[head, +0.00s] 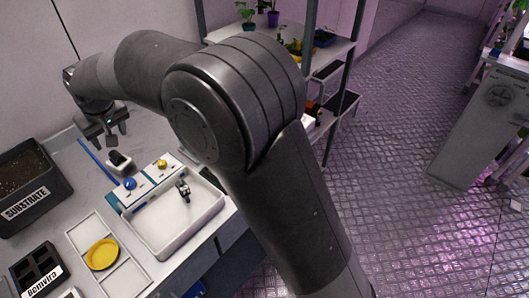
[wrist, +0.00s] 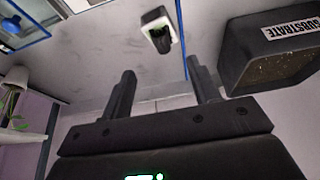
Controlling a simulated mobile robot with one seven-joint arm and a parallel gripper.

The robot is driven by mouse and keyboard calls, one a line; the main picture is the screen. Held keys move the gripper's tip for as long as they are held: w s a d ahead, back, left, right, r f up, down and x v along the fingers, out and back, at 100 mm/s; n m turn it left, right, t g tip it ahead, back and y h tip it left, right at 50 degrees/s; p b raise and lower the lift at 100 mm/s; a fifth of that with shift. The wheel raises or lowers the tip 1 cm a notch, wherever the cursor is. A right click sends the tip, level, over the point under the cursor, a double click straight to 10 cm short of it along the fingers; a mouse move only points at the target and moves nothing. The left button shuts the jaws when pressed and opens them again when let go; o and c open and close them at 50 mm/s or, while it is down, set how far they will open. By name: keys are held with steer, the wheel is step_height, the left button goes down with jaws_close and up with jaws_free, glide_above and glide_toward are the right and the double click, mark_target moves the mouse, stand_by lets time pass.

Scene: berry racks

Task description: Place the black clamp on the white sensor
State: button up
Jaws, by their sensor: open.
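A small white block, which looks like the white sensor (head: 124,168), lies on the counter behind the sink. It also shows in the wrist view (wrist: 153,16). A small black piece, which looks like the black clamp (head: 116,157), sits on the white block or right against it; in the wrist view the dark piece (wrist: 162,41) overlaps the block's face. I cannot tell exactly how they touch. My gripper (head: 110,144) is above and slightly left of them. In the wrist view its two fingers (wrist: 161,66) are apart with nothing between them.
A sink (head: 165,245) with a tap and blue and yellow knobs is to the right. A substrate box (head: 62,172) stands at the left. A blue rod (head: 92,154) lies beside the block. A tray with a yellow dish (head: 102,254) is in front. A plant shelf (head: 335,50) stands behind.

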steer(key=s+d+r+m, duration=0.1)
steer(key=d+r, duration=0.2)
steer(key=d, duration=0.7)
steer(key=s+d+r+m+t+h, duration=0.1)
steer(key=s+d+r+m, duration=0.15)
steer(key=d, duration=0.75)
steer(key=d+r+m, duration=0.1)
steer(key=d+r, duration=0.3)
steer(key=d, duration=0.7)
steer(key=s+d+f+m+h, duration=0.1)
steer(key=s+d+f+m, duration=0.1)
steer(key=s+d, duration=0.7)
steer(key=s+d+f+m+t+h, duration=0.1)
steer(key=s+d+f+m, duration=0.1)
steer(key=s+d, duration=0.7)
steer(key=shift+s+d+f, duration=0.25)
steer(key=shift+d, duration=0.05)
